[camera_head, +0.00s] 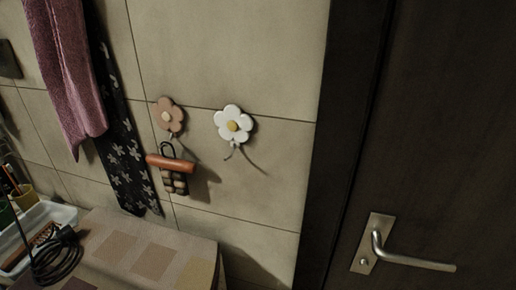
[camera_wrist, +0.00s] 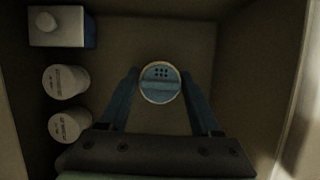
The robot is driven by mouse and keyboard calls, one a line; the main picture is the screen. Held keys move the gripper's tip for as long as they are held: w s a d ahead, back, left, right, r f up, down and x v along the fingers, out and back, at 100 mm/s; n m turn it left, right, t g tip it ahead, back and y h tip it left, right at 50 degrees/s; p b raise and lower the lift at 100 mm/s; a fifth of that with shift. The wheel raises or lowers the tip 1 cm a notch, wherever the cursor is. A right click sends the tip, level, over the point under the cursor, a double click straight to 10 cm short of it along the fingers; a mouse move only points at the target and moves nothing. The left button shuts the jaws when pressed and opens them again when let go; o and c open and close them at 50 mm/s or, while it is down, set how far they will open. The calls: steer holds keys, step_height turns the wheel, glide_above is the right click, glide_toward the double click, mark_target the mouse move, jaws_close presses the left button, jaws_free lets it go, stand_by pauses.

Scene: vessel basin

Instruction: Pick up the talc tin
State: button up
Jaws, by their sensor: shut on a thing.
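In the wrist view, a round tin with a blue top and small dark holes (camera_wrist: 160,82), which looks like the talc tin, stands between the two fingers of my gripper (camera_wrist: 160,88). The fingers are shut on it, one on each side. I see it from above, so its body is mostly hidden below the top. The head view shows neither the tin nor my gripper.
In the wrist view, two pale round-topped containers (camera_wrist: 66,81) and a white and blue box-shaped bottle (camera_wrist: 58,27) stand along the left wall of a dark compartment. Its right wall (camera_wrist: 285,70) is close. The head view shows a door handle (camera_head: 405,258) and flower hooks (camera_head: 234,125).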

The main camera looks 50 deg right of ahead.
jaws_close()
